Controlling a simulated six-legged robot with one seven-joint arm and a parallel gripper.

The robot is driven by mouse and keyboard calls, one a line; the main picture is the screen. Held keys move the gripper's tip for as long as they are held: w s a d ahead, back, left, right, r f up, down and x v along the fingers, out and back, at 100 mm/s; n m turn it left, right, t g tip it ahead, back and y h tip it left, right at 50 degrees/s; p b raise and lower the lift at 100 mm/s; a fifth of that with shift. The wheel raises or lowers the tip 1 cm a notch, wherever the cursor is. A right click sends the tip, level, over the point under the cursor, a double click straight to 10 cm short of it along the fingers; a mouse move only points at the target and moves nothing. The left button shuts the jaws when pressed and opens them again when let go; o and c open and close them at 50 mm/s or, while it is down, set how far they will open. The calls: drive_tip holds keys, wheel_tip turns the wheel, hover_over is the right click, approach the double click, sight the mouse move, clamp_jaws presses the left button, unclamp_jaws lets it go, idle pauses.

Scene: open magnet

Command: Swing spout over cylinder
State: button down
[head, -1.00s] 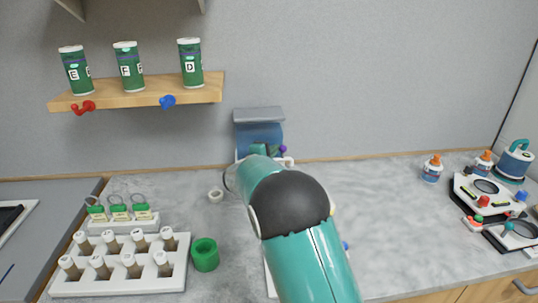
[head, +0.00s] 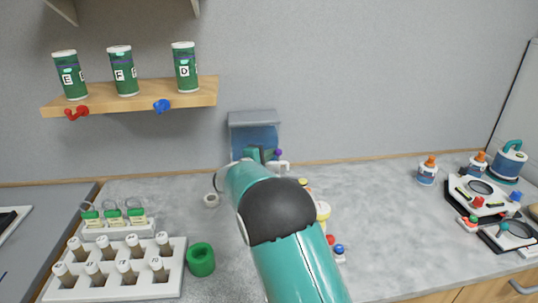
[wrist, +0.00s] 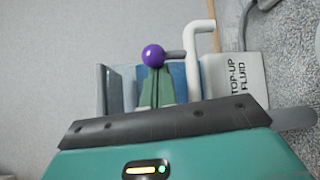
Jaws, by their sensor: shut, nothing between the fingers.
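The white bent spout (wrist: 205,38) rises beside a pale tank marked TOP-UP FLUID (wrist: 235,82) in the wrist view. A grey rod joins it to a purple ball (wrist: 152,55). In the head view the purple ball (head: 279,153) and the spout (head: 283,165) show just right of my gripper (head: 254,153), in front of a blue unit (head: 255,135). My gripper's green fingers (wrist: 154,72) are shut and empty, their tips at the ball's lower edge in the wrist view; I cannot tell whether they touch it. I cannot make out the cylinder; my arm hides part of the bench.
A white rack of vials (head: 115,270) and a green ring-shaped cup (head: 201,260) stand left of my arm. A yellow-and-white item (head: 322,211) sits close to its right. A shelf (head: 130,94) with tins hangs at upper left.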

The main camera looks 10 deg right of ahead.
drive_tip(key=shift+s+h, duration=0.1)
drive_tip(key=shift+h, duration=0.2)
drive_tip(key=m+g+h, duration=0.1)
drive_tip(key=g, duration=0.1)
drive_tip(key=s+m+g+h, duration=0.1)
drive_tip(key=m+g, duration=0.1)
drive_tip(key=s+m+g+h, duration=0.1)
drive_tip(key=m+g, duration=0.1)
drive_tip(key=shift+a+h, duration=0.35)
drive_tip(key=shift+h, duration=0.05)
drive_tip(key=shift+s+a, duration=0.75)
drive_tip(key=shift+s, duration=0.15)
drive_tip(key=shift+a, duration=0.1)
idle(0.6)
